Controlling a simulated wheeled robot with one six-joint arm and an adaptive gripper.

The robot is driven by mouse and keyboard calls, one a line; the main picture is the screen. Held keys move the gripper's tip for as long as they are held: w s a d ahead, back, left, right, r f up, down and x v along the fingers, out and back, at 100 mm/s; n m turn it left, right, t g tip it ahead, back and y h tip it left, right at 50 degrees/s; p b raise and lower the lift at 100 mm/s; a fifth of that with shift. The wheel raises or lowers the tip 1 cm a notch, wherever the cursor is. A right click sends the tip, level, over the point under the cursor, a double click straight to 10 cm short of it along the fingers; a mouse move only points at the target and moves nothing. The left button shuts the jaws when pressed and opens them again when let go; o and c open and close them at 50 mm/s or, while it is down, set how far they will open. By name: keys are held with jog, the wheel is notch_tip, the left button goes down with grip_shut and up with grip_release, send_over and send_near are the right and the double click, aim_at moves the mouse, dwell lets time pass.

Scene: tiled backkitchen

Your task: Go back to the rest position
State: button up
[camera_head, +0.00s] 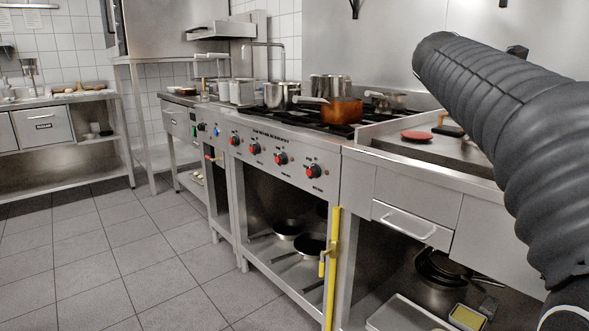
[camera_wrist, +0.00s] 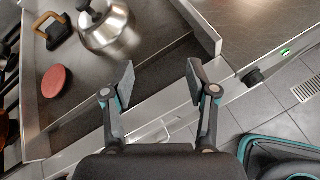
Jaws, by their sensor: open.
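My gripper (camera_wrist: 160,85) is open and empty in the wrist view. Its two fingers stand apart over the front edge of the steel counter (camera_wrist: 165,60), with nothing between them. In the head view my arm covers the right side, and the gripper itself is not seen there. A steel kettle (camera_wrist: 108,28) stands on the counter beyond the left finger. A red round disc (camera_wrist: 56,81) lies to the left; it also shows in the head view (camera_head: 416,136).
The stove (camera_head: 280,155) with red knobs bears a copper pan (camera_head: 342,110) and steel pots (camera_head: 281,95). A yellow bar (camera_head: 332,268) stands upright at its front. Pans (camera_head: 311,246) lie on the lower shelf. The tiled floor (camera_head: 120,250) at left is clear.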

jog(key=s+a+f+m+y, duration=0.5)
jog(key=s+a+f+m, duration=0.4)
jog(key=f, duration=0.6)
jog(key=s+a+f+m+y, duration=0.5)
jog(key=s+a+f+m, duration=0.5)
jog(key=s+a+f, duration=0.3)
notch_tip(320, 180, down, 3)
jog(key=shift+s+a+f+t+y, duration=0.2)
jog(key=shift+s+t+y, duration=0.15)
jog(key=shift+s, duration=0.8)
jog(key=shift+c, duration=0.2)
dwell(3.4)
